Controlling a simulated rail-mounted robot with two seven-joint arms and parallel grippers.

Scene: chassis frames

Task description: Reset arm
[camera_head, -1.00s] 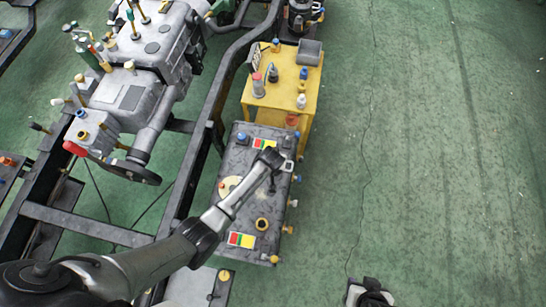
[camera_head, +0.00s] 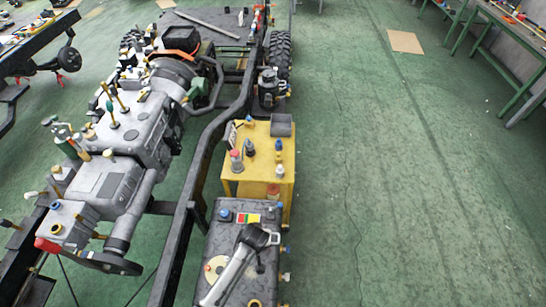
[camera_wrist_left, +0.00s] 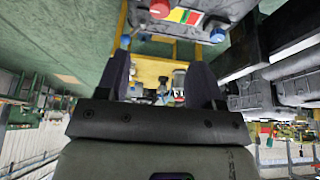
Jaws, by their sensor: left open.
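My left gripper (camera_head: 258,237) is above the dark grey box (camera_head: 214,238) on the side of the chassis frame. Its arm comes up from the bottom edge of the head view. In the left wrist view my left gripper (camera_wrist_left: 160,80) shows two dark fingers standing apart, with nothing held between them. A red, yellow and green label (camera_head: 248,218) lies on the box just beyond the gripper. My right gripper is not in view.
A yellow cart (camera_head: 262,160) with bottles and a grey bin (camera_head: 281,125) stands beyond the box. The chassis frame (camera_head: 205,150) and a grey engine (camera_head: 125,130) are on the left. Green floor (camera_head: 400,200) on the right is mostly clear. Green workbenches (camera_head: 510,55) stand far right.

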